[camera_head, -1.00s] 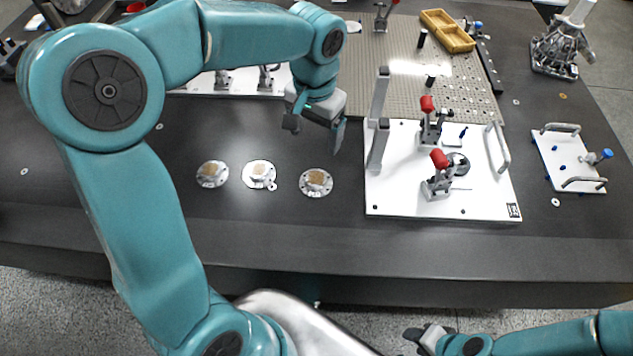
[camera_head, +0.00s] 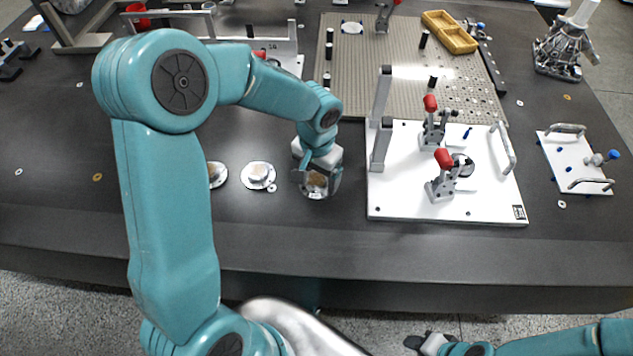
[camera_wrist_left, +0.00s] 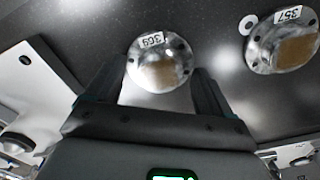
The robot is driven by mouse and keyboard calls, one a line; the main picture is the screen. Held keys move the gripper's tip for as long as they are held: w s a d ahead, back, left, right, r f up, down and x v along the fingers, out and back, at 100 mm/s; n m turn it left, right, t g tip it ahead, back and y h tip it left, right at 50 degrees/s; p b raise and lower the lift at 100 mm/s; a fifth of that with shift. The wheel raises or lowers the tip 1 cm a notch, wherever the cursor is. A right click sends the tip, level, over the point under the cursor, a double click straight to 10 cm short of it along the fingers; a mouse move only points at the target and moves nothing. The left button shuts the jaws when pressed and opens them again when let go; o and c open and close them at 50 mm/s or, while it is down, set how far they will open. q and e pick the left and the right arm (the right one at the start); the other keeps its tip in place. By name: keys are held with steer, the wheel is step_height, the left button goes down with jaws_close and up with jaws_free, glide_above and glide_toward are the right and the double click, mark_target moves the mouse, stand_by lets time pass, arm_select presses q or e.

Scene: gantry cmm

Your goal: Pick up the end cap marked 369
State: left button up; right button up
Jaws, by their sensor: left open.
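The end cap marked 369 (camera_wrist_left: 160,66) is a round silver disc with a tan raised middle and a white label. It lies on the dark table. In the head view the cap (camera_head: 316,192) is partly hidden under my left gripper (camera_head: 318,184). The left gripper is open, its fingers reaching down around the cap. In the left wrist view the gripper's two dark fingers (camera_wrist_left: 157,80) point toward either side of the cap; whether they touch it I cannot tell. My right gripper (camera_head: 424,341) is at the bottom edge, away from the table top; its jaw state is unclear.
A second cap (camera_head: 258,175), labelled 357 in the wrist view (camera_wrist_left: 285,45), lies to the left. A third cap (camera_head: 217,174) is partly behind my arm. Right of the gripper stands a white fixture plate (camera_head: 400,205) with an upright bracket (camera_head: 382,110) and red-handled clamps (camera_head: 440,175).

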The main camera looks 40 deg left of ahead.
arm_select(q)
steer(key=c, duration=1.3)
steer(key=shift+r, duration=0.1)
